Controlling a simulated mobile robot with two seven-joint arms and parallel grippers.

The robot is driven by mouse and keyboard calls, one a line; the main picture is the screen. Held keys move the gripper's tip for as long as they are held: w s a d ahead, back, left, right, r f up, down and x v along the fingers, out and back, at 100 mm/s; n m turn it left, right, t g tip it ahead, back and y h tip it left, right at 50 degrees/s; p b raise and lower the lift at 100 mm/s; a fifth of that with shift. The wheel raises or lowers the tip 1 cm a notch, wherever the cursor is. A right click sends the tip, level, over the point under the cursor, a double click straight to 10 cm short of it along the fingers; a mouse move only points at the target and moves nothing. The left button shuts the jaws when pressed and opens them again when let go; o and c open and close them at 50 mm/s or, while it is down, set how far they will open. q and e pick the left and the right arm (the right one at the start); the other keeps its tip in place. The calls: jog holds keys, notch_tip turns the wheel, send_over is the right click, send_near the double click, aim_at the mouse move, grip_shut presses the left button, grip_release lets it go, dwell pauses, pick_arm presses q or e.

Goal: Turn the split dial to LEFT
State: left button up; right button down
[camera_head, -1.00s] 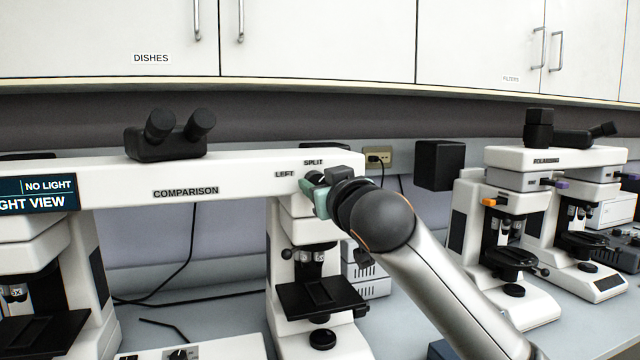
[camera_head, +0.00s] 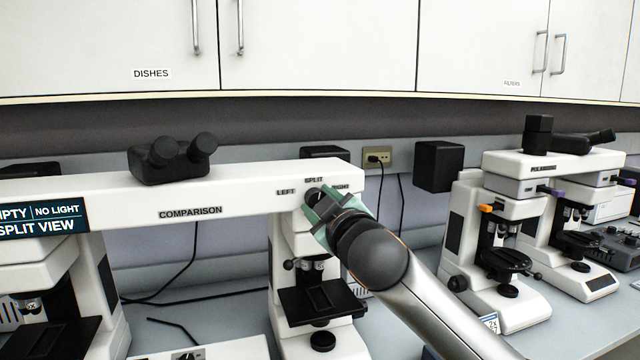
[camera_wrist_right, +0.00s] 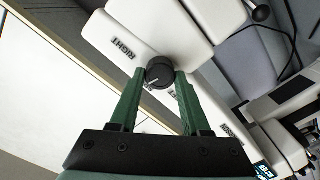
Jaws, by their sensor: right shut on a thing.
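The split dial (camera_wrist_right: 160,73) is a round black knob with a white pointer line. It sits on the white comparison microscope bridge (camera_head: 110,202), among the labels LEFT (camera_head: 286,192), SPLIT (camera_head: 313,180) and RIGHT (camera_head: 340,187). My right gripper (camera_head: 316,203) reaches in from the lower right. In the right wrist view its green fingers (camera_wrist_right: 160,78) are shut on the dial, one on each side. In the head view the gripper partly hides the dial. The display (camera_head: 42,218) reads SPLIT VIEW and NO LIGHT. My left gripper is out of view.
Black eyepieces (camera_head: 172,158) stand on top of the bridge. A microscope stage (camera_head: 322,298) is below the dial. A black box (camera_head: 439,166) and an outlet (camera_head: 377,157) are on the wall behind. A polarizing microscope (camera_head: 500,255) stands to the right.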

jog(key=n+p, duration=0.2)
jog(key=p, duration=0.1)
jog(key=n+p, duration=0.3)
jog(key=shift+r+n, duration=0.2)
jog(key=shift+n, duration=0.1)
jog(key=n+p, duration=0.3)
jog(key=shift+f, duration=0.1)
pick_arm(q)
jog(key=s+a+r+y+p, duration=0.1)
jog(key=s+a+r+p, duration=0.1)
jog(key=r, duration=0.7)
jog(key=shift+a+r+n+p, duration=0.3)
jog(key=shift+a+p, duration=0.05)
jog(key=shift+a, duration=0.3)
pick_arm(e)
jog(key=shift+f+n, duration=0.15)
jog(key=shift+n, duration=1.35)
jog(key=shift+c, duration=1.8)
grip_release()
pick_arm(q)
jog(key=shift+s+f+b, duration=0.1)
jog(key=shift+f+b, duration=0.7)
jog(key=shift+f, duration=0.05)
pick_arm(e)
jog(key=v, duration=1.2)
jog(key=shift+s, duration=0.3)
